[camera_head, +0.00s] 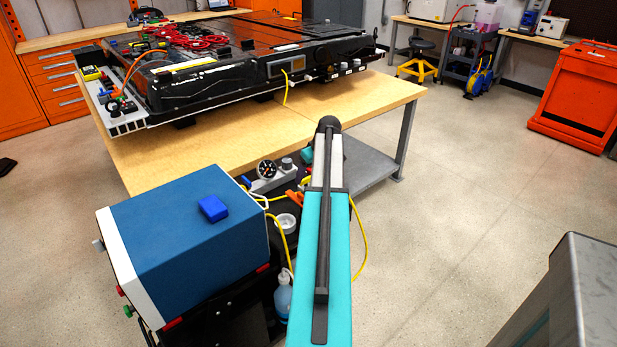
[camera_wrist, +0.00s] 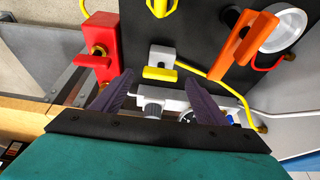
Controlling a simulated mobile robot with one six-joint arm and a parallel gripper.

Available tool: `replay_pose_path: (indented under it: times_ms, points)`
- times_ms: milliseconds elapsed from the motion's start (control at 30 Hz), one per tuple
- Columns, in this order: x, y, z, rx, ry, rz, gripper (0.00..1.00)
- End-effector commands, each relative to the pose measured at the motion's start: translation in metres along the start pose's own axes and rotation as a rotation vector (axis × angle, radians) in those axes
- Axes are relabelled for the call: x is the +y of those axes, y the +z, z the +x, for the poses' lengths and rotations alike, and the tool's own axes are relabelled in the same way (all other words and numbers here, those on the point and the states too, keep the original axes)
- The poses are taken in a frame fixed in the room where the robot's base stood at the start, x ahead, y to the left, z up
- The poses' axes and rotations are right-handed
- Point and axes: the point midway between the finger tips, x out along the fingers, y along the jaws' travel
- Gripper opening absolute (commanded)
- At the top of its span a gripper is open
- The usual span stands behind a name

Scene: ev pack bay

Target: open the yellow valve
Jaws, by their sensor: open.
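A yellow valve handle (camera_wrist: 160,73), a short flat bar, sits on a light grey fitting in the wrist view. My gripper (camera_wrist: 159,77) is open, with its two dark fingers apart on either side of the handle in the picture. I cannot tell how far the fingertips are from it. The grey gauge manifold (camera_head: 268,179) shows in the head view, left of my arm. The handle is not clear there, and my arm hides my gripper.
An orange handle (camera_wrist: 245,38) and a white round cup (camera_wrist: 283,27) lie right of the valve. A yellow hose (camera_wrist: 206,75) runs close by. The workbench (camera_head: 210,150) carries a large black battery pack (camera_head: 190,85).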

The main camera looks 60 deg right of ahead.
Motion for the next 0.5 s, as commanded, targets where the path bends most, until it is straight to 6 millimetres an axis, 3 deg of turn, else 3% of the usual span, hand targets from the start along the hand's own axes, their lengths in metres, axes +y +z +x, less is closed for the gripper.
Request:
replay_pose_path:
  times_ms: [500]
  points:
    - [0.0,0.0,-0.073,0.001,0.002,0.0,0.67]
